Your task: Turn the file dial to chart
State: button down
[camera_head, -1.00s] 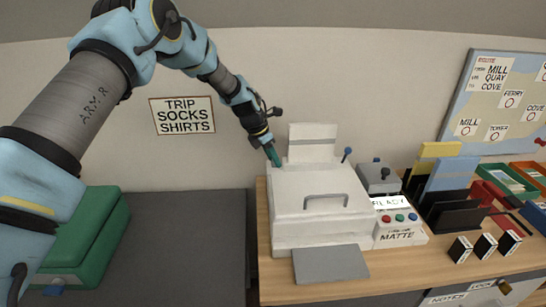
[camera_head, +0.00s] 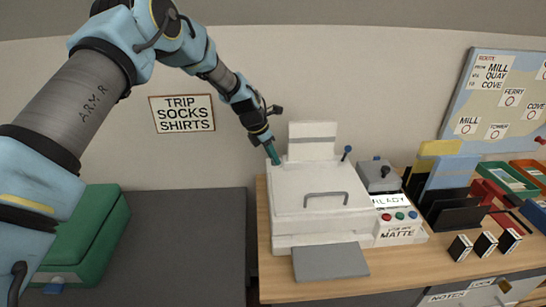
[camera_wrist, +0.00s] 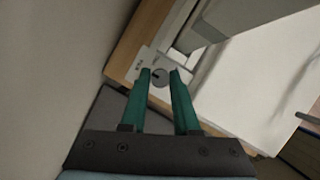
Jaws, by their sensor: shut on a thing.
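The file dial (camera_wrist: 160,78) is a small round grey knob with a dark mark, on a pale plate (camera_wrist: 143,62) at the printer's corner. Small lettering beside it is too small to read. In the wrist view my gripper (camera_wrist: 163,74) has its two green fingers on either side of the dial, shut on it. In the head view my gripper (camera_head: 275,160) reaches down to the back left corner of the white printer (camera_head: 320,205). The dial is hidden there behind the fingers. The printer's display (camera_head: 392,201) shows partly readable text, seemingly "ALADY".
A panel (camera_head: 400,230) with coloured buttons and the word MATTE is at the printer's right. An upright paper support (camera_head: 312,140) stands behind the printer, close to my gripper. Folders (camera_head: 450,175) and small boxes (camera_head: 485,245) stand further right. The wall is close behind.

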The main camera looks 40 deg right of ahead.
jog(key=m+g+b, duration=0.1)
jog(key=m+b, duration=0.1)
jog(key=m, duration=0.1)
jog(key=shift+w+d+f, duration=0.1)
jog(key=shift+f, duration=0.05)
jog(key=m+y+b, duration=0.1)
jog(key=m, duration=0.1)
jog(key=shift+m+g, duration=0.4)
jog(key=m+g+y+b, duration=0.1)
jog(key=m, duration=0.2)
jog(key=shift+w+d+m, duration=0.1)
jog(key=shift+m, duration=0.2)
jog(key=shift+m+y+b, duration=0.5)
jog(key=shift+m+y, duration=0.4)
jog(key=shift+m, duration=0.9)
jog(key=shift+w, duration=0.1)
jog(key=c, duration=0.9)
grip_release()
jog(key=shift+g, duration=0.3)
jog(key=shift+d, duration=0.1)
